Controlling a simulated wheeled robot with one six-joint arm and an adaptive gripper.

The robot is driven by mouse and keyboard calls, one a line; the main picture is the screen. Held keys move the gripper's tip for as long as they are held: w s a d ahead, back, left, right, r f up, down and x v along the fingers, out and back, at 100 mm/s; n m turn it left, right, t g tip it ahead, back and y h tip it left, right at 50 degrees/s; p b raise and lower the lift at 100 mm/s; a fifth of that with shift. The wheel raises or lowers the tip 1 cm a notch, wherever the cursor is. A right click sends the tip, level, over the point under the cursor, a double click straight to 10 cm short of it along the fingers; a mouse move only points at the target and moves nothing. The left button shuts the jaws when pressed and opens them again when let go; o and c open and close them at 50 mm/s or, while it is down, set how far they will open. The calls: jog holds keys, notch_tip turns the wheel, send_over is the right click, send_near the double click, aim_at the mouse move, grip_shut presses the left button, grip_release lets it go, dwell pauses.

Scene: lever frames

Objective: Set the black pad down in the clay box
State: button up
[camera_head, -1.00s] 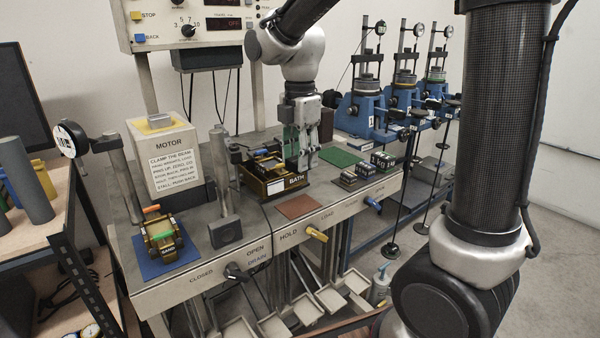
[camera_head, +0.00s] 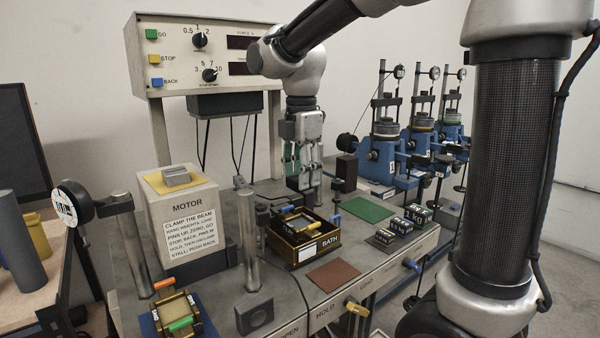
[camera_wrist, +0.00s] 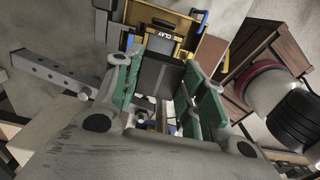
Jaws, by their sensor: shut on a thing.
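My gripper (camera_wrist: 165,100) is shut on the black pad (camera_wrist: 153,76), a flat dark piece between its green-lined fingers in the wrist view. The pad is apart from the box as far as I can see.
A second box (camera_head: 179,314), marked SAND, stands at the front left. Upright posts (camera_head: 248,245) and the motor housing (camera_head: 182,215) stand left of the bath. A green mat (camera_head: 367,209), a brown mat (camera_head: 334,275) and several weights (camera_head: 400,226) lie right of it.

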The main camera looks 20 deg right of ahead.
aim_at(301, 223)
jog(key=shift+f, duration=4.6)
jog(key=o, duration=1.4)
notch_tip(301, 223, up, 12)
